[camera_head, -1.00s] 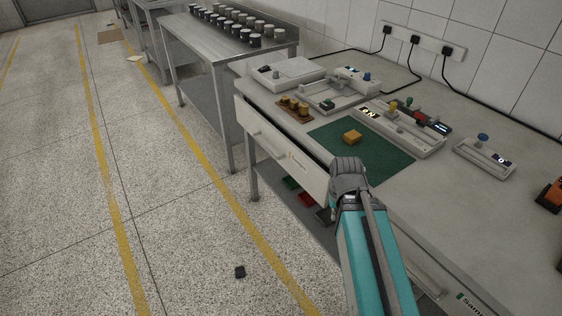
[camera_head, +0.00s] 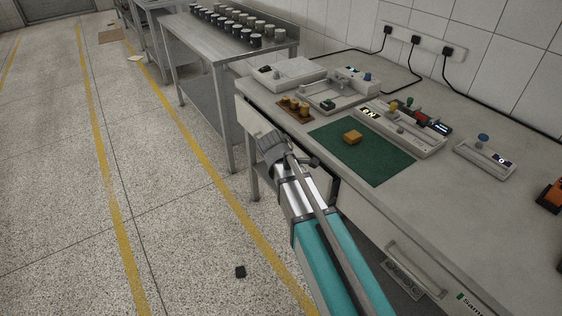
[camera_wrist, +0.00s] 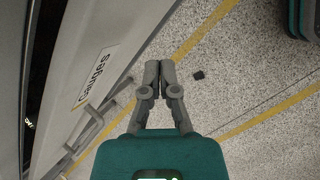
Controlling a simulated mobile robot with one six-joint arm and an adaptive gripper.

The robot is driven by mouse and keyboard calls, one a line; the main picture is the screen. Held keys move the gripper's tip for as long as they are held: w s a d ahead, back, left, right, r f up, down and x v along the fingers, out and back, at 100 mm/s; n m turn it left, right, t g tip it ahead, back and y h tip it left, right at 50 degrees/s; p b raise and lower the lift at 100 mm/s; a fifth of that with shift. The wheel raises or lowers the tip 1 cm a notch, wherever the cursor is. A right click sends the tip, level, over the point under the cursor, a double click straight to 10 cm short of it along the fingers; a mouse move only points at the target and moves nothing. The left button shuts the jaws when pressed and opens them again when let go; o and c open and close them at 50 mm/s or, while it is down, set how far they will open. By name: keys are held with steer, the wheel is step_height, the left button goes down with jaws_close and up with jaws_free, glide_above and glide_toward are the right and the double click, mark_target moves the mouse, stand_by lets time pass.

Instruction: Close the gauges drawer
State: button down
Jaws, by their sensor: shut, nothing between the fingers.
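The gauges drawer is pale, and its front (camera_head: 246,117) shows at the left end of the workbench in the head view. My arm hides most of it. In the wrist view the drawer front (camera_wrist: 75,60) runs along the left side, with a "Gauges" label (camera_wrist: 96,77) and a bar handle (camera_wrist: 98,128). A dark gap lies behind its top edge, so the drawer stands out from the bench. My gripper (camera_head: 268,143) is shut and empty, on the floor side of the drawer front. In the wrist view its closed fingertips (camera_wrist: 159,66) point along the front; I cannot tell whether they touch it.
Another drawer handle (camera_head: 415,266) is at the lower right. A small dark object (camera_head: 240,271) lies on the floor. The floor to the left is open.

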steer(key=w+a+r+n+t+h, duration=0.1)
steer(key=w+a+n, duration=0.2)
steer(key=a+n, duration=0.2)
steer(key=w+a+r+n+t+h, duration=0.1)
steer(key=w+a+r+n+t, duration=0.1)
steer(key=a+n, duration=0.3)
steer(key=w+a, duration=0.1)
steer(key=a, duration=0.2)
steer(key=shift+w+a+r, duration=0.15)
steer(key=shift+a+r, duration=0.1)
steer(key=shift+a, duration=0.15)
steer(key=shift+d+f, duration=0.1)
steer(key=shift+f, duration=0.05)
steer(key=w+d+f+b, duration=0.6)
steer(key=d+b, duration=0.1)
steer(key=d, duration=0.2)
steer(key=shift+f, duration=0.4)
